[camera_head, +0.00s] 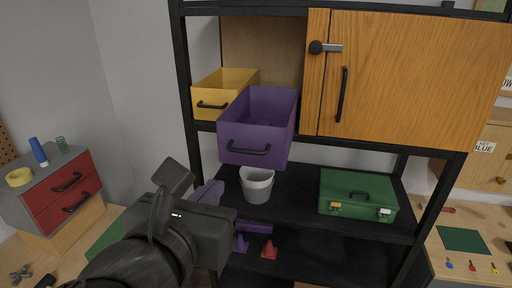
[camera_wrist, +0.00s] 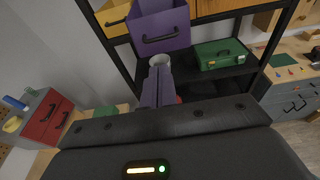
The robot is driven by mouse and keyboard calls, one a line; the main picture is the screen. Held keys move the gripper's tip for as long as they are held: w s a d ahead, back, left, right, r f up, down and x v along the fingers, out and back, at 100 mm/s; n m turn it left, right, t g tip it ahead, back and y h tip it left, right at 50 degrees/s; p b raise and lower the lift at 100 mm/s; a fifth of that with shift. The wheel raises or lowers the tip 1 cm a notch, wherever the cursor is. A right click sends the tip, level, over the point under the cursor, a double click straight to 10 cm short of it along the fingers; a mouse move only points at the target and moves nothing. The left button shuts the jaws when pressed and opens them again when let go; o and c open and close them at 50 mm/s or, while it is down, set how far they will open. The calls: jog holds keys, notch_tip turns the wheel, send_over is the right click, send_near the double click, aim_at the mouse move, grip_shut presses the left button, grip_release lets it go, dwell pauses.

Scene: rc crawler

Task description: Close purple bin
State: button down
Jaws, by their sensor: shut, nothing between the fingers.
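The purple bin (camera_head: 240,132) is on the upper shelf in the head view, to the right of the yellow bin. It juts out past the shelf's front edge, with its open top and black handle (camera_head: 248,150) showing. It also shows at the top of the wrist view (camera_wrist: 161,33). My gripper (camera_head: 215,190) is below and to the left of the purple bin, apart from it. In the wrist view, its purple fingers (camera_wrist: 157,88) are together with nothing between them, pointing toward the shelf.
A yellow bin (camera_head: 205,102) sits beside the purple one. A wooden cabinet door (camera_head: 420,75) with a latch is at the right. A grey bucket (camera_head: 257,190) and green toolbox (camera_head: 357,190) stand on the shelf below. A black shelf post (camera_head: 187,110) is at the left.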

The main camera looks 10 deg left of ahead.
aim_at(244, 152)
jog(key=p+x, duration=0.6)
jog(key=x, duration=0.7)
jog(key=shift+r, duration=0.1)
jog(key=shift+w+f, duration=0.25)
jog(key=shift+w, duration=0.3)
